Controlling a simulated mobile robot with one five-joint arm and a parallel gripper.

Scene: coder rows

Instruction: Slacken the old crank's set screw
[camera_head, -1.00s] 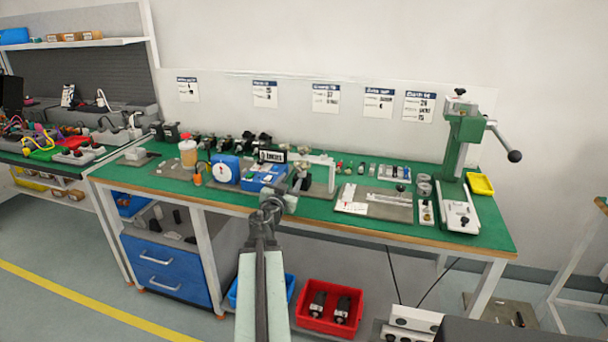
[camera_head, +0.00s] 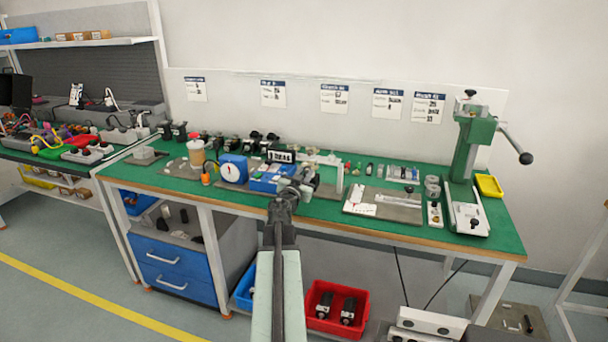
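My arm (camera_head: 281,235) reaches forward from the bottom middle to the front edge of the green workbench (camera_head: 236,184). My gripper (camera_head: 303,187) is at its far end, over the bench beside a blue tray (camera_head: 267,181). It is small and seen from behind, so I cannot tell whether its fingers are open or shut. I cannot pick out the old crank or its set screw. A green press (camera_head: 472,145) with a black-knobbed lever stands at the right end of the bench.
A round white dial on a blue body (camera_head: 233,171) and a jar (camera_head: 196,153) stand left of my gripper. A grey plate (camera_head: 398,212) with white parts lies to its right. A red bin (camera_head: 337,311) is below the bench. A yellow tray (camera_head: 489,186) sits beside the press.

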